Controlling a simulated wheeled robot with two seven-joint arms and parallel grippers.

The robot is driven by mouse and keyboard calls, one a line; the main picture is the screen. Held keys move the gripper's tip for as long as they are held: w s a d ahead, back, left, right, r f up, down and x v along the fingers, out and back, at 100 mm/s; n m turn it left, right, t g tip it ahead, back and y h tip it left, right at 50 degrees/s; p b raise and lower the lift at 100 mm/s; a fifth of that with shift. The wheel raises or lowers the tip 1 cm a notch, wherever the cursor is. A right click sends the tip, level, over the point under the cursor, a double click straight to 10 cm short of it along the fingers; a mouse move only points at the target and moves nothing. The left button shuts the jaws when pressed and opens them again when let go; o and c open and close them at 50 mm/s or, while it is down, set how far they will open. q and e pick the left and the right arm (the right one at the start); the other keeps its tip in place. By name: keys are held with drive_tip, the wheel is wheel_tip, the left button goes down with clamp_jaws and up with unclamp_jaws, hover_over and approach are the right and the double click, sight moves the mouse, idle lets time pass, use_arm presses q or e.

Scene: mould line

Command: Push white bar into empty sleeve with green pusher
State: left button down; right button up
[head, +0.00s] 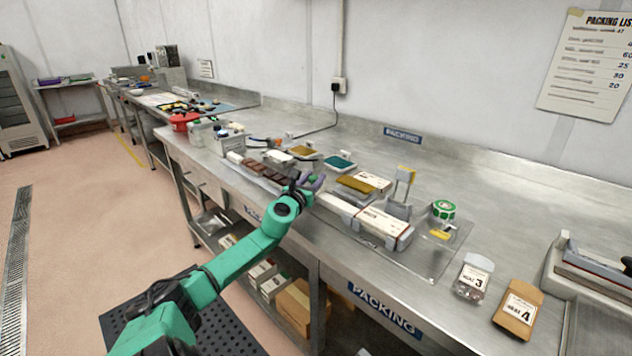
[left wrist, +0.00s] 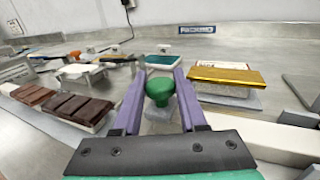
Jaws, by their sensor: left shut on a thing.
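My left gripper (head: 312,183) reaches over the bench from the left. In the left wrist view its purple fingers (left wrist: 158,95) are shut on the round green knob of the green pusher (left wrist: 160,87), with a pale block under the knob. In the head view the pusher is hidden by the gripper. A long white bar (head: 336,205) lies just right of the gripper; it also shows in the left wrist view (left wrist: 265,137), apart from the fingers. A white, labelled box-like sleeve (head: 385,222) lies in line beyond the bar's right end. Whether the bar enters it cannot be told. My right gripper is not in view.
Brown chocolate bars (head: 268,170) lie left of the gripper. A gold-wrapped bar (head: 356,184) and a teal-topped piece (head: 340,162) lie behind it. A grey stand (head: 401,195) and green tape roll (head: 443,210) are to the right. Bench space behind them is clear.

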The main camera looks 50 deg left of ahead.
use_arm(q)
drive_tip(key=shift+c, duration=2.2)
unclamp_jaws()
drive_tip(key=shift+a, duration=0.35)
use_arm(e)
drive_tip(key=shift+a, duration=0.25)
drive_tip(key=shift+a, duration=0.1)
use_arm(q)
drive_tip(key=shift+s, duration=0.1)
drive_tip(key=shift+s+d, duration=0.4)
drive_tip(key=shift+s, duration=0.1)
drive_tip(key=p+v, duration=0.1)
drive_tip(key=v, duration=1.2)
drive_tip(key=shift+s+p, duration=0.3)
drive_tip(key=shift+w, duration=0.1)
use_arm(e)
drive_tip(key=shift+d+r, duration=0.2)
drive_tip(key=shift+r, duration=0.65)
use_arm(q)
drive_tip(key=shift+a, duration=0.1)
